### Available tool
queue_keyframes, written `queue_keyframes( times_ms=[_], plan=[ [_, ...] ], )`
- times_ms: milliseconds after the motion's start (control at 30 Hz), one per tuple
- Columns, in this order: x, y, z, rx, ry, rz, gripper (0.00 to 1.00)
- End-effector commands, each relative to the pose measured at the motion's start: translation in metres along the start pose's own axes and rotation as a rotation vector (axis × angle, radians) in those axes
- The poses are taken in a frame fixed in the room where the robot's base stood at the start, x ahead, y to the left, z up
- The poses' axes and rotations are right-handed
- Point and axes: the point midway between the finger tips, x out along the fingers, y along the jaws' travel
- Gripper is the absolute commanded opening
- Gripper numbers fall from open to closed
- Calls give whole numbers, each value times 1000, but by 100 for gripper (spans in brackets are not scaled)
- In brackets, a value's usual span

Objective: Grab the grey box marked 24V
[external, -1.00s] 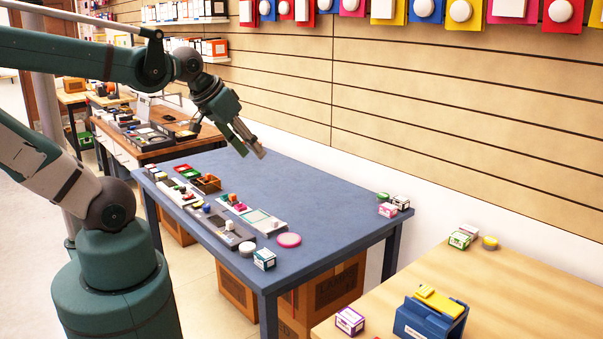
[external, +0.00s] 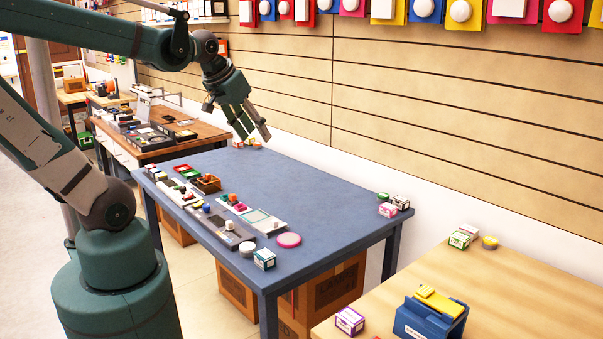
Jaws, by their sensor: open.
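My gripper (external: 255,135) is open and empty, with its fingers apart and pointing down. In the picture it hangs at the far edge of the blue table (external: 290,190); its height above the top is hard to judge. I cannot pick out a grey box marked 24V, as markings are too small to read. Small orange and pale items (external: 246,144) show just below the fingers at the table's far end. A white and green box (external: 400,202) and a pink and white box (external: 388,210) sit at its right corner. A teal and white box (external: 264,259) sits at its near corner.
Trays and small parts (external: 207,184) line the table's left side, beside a pink disc (external: 288,240). The middle of the top is clear. A slatted wall (external: 430,110) stands behind. A wooden table (external: 500,280) at the right holds a blue box (external: 430,318).

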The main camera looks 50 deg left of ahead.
Motion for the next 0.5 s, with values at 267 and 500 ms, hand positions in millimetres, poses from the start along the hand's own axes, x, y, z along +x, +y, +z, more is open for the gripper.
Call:
queue_keyframes(
  times_ms=[267,500],
  plan=[
    [10,-42,-45,-106,-44,-48,45],
    [22,-84,-79,-198,-80,-86,45]
  ],
)
